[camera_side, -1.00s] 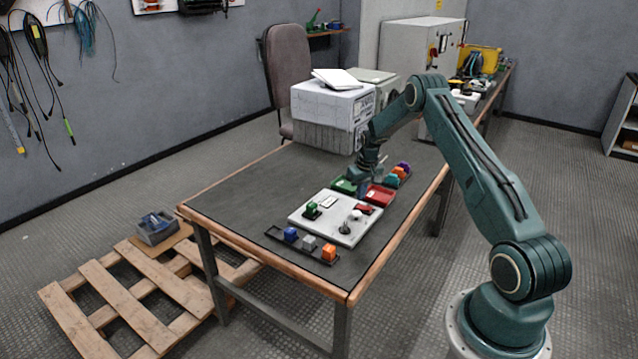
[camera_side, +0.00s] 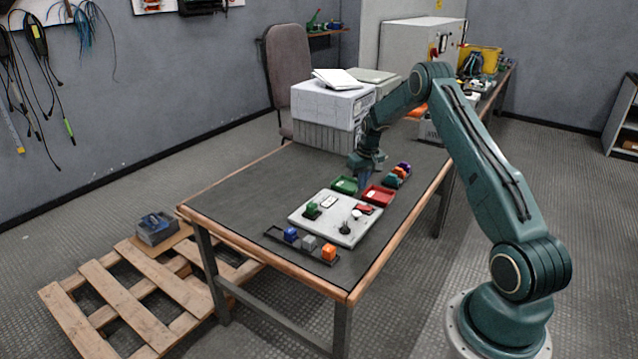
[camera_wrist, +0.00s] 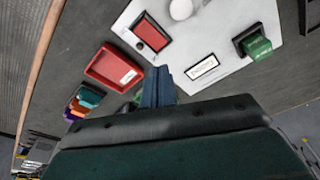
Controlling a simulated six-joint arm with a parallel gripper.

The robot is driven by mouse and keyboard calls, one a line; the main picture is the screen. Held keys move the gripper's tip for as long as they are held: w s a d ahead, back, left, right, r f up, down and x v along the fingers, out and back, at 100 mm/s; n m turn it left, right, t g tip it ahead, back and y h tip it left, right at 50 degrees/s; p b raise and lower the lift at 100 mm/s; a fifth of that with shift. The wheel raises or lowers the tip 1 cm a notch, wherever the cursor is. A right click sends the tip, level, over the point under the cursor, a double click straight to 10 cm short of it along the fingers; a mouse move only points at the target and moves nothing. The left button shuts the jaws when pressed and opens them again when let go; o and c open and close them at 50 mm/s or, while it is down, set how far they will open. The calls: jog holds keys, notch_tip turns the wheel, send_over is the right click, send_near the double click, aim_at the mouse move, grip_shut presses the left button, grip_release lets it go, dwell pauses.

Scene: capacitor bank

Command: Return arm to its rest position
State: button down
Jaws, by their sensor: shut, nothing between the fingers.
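My gripper (camera_side: 363,183) hangs over the table between the green tray and the red tray, just behind the white board, in the side view. In the wrist view its fingers (camera_wrist: 158,86) are together with nothing between them. The white board (camera_side: 328,228) lies flat on the dark table top and carries a green block (camera_side: 312,209), a red part (camera_side: 365,209) and a white round knob (camera_side: 357,214). The wrist view also shows the green block (camera_wrist: 257,46). My fingers are apart from the board as far as I can see.
A red tray (camera_side: 378,196) and a green tray (camera_side: 343,186) stand behind the board. A dark rail (camera_side: 270,233) with blue, grey and orange blocks lies in front. Another rack of coloured blocks (camera_side: 398,176) is at right. Boxes (camera_side: 325,120) stand further back. The table's left side is clear.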

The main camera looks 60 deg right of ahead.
jog(key=shift+r, duration=0.1)
jog(key=s+a+r+n+t, duration=0.1)
jog(key=s+a+r+n, duration=0.1)
jog(key=a+r, duration=1.8)
jog(key=s+a+r+n+t, duration=0.2)
jog(key=s+a+r, duration=0.9)
jog(key=s+a, duration=0.3)
jog(key=s+a+f+n+t, duration=0.1)
jog(key=s+a, duration=0.4)
jog(key=s, duration=0.7)
jog(key=shift+s+f+n+y, duration=0.2)
jog(key=shift+f+n+y, duration=0.2)
jog(key=shift+f+n, duration=0.1)
